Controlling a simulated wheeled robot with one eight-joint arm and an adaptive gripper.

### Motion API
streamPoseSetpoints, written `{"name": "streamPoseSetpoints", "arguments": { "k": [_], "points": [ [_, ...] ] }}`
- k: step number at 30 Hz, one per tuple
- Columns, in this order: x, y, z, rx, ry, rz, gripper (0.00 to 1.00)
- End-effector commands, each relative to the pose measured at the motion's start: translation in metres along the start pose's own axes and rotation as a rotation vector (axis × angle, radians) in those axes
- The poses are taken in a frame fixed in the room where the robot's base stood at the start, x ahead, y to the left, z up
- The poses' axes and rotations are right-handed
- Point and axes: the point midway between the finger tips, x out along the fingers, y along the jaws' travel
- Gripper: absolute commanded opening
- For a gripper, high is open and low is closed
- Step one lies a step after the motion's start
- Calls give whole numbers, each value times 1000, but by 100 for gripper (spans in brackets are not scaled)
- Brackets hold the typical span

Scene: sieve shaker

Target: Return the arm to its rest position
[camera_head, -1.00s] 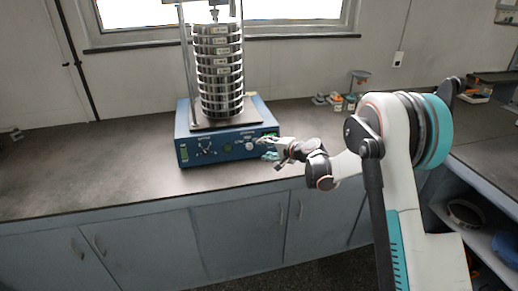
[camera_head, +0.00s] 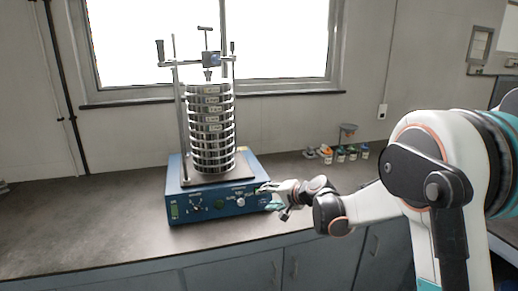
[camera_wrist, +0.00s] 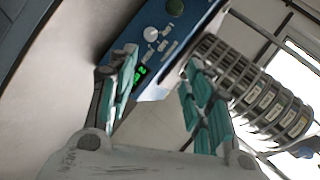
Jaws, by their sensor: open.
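My gripper (camera_head: 266,197) is at the right front of the blue sieve shaker base (camera_head: 190,204), close to its control panel. In the wrist view my gripper (camera_wrist: 160,95) shows two teal-padded fingers spread apart with nothing between them. Beyond the fingers are the panel's green lit display (camera_wrist: 139,75) and a white knob (camera_wrist: 151,33). Whether a fingertip touches the panel, I cannot tell. My arm reaches in from the right, bent at the elbow. The stack of metal sieves (camera_head: 211,130) stands upright on the shaker; it also shows in the wrist view (camera_wrist: 255,90).
The shaker stands on a dark counter (camera_head: 90,225) under a window. Several small jars (camera_head: 345,155) and a small stand (camera_head: 348,131) are on the counter to the right. Cabinets (camera_head: 235,275) are below the front edge.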

Motion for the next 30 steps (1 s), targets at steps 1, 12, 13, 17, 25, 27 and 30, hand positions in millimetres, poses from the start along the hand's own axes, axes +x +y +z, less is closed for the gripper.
{"name": "streamPoseSetpoints", "arguments": {
  "k": [1, 12, 13, 17, 25, 27, 30],
  "points": [
    [-19, -6, 4, -26, 3, 22, 46],
    [-139, -22, 42, -231, 17, 190, 46],
    [-148, -21, 47, -248, 17, 204, 46],
    [-190, -17, 65, -318, 19, 264, 46],
    [-270, 7, 109, -461, 18, 393, 46],
    [-290, 16, 121, -497, 17, 428, 46],
    [-316, 31, 138, -549, 14, 477, 46]
  ]
}}
